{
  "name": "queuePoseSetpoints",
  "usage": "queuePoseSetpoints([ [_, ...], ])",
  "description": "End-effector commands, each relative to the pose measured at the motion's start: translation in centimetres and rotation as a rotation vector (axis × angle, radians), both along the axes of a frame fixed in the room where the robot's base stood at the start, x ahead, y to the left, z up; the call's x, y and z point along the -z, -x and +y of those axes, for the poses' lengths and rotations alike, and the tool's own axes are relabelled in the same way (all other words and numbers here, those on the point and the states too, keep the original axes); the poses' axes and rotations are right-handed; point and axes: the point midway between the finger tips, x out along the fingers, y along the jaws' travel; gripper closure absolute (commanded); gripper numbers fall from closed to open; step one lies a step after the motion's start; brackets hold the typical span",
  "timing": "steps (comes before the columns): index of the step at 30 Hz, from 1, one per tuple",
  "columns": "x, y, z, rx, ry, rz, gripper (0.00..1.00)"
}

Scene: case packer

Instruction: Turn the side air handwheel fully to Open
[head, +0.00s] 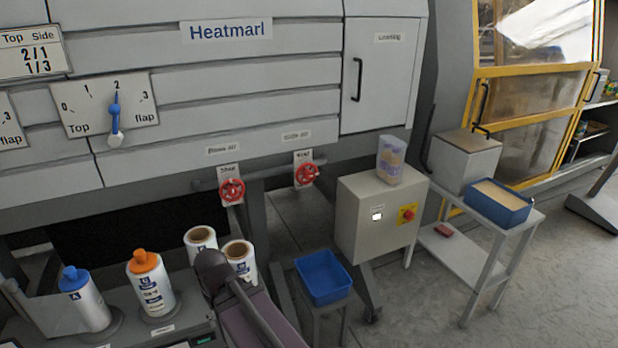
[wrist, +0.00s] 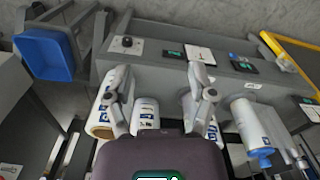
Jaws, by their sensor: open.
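Two red handwheels sit on a pipe under the grey machine front in the head view: a left handwheel (head: 232,190) and a right handwheel (head: 306,174). Each has a small white tag behind it and a label plate above, the left plate (head: 222,148) and the right plate (head: 296,135). The print is too small to tell surely which is side air or how far either is turned. My gripper (wrist: 158,82) is open and empty in the wrist view, above the bench with bottles and rolls. It is apart from both handwheels, which the wrist view does not show.
An orange-capped bottle (head: 150,285), a blue-capped bottle (head: 85,298) and label rolls (head: 239,262) stand on the near bench. A blue bin (head: 323,278) is below the handwheels. A grey control box (head: 362,222) with a red button stands right of them, a clear container (head: 391,160) on top.

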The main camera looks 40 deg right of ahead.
Motion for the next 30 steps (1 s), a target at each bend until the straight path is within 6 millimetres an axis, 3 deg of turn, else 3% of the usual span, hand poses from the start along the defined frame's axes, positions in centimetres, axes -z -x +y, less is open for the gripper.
queuePoseSetpoints([
  [7,-0.2,-1.8,-1.0,-0.001,-0.040,-0.040,0.13],
  [14,-0.9,-6.2,-4.4,-0.007,-0.132,-0.162,0.13],
  [23,-3.2,-13.2,-12.4,0.019,-0.235,-0.420,0.13],
  [30,-5.8,-17.5,-21.0,0.068,-0.251,-0.648,0.13],
])
